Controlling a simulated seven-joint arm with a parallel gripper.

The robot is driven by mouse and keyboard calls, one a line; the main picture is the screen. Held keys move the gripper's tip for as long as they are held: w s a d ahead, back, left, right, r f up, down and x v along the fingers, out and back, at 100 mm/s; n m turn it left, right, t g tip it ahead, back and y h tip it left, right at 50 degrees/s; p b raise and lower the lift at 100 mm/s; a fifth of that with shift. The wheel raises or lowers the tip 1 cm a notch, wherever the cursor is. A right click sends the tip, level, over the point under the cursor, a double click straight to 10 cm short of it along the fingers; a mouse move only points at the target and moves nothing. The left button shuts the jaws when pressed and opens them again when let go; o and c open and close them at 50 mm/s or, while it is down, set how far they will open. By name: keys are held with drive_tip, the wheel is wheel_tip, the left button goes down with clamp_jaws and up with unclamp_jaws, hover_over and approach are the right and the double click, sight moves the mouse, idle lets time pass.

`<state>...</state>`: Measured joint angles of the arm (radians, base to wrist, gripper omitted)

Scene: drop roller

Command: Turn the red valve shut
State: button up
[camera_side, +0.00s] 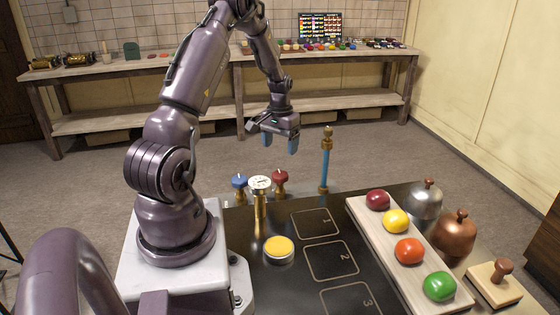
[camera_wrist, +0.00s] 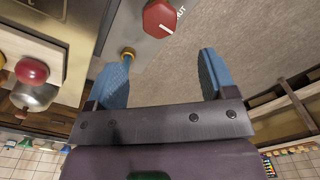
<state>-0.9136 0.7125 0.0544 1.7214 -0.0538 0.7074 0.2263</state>
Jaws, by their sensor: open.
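The red valve (camera_side: 280,180) stands at the far edge of the dark bench, right of the white gauge. In the wrist view its red hexagonal knob (camera_wrist: 159,18) is at the top edge, with a pale line on its face and partly visible white lettering ending "UT" beside it. My gripper (camera_side: 279,147) is above and beyond the red valve in the side view, fingers pointing down, not touching it. Its blue fingers (camera_wrist: 166,56) are wide apart and empty in the wrist view; the knob lies beyond the fingertips.
A blue valve (camera_side: 240,184) and a white gauge (camera_side: 260,183) stand left of the red valve. A blue tube with brass fittings (camera_side: 325,162) rises to its right.

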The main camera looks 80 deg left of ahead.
drive_tip(key=shift+r, duration=1.65)
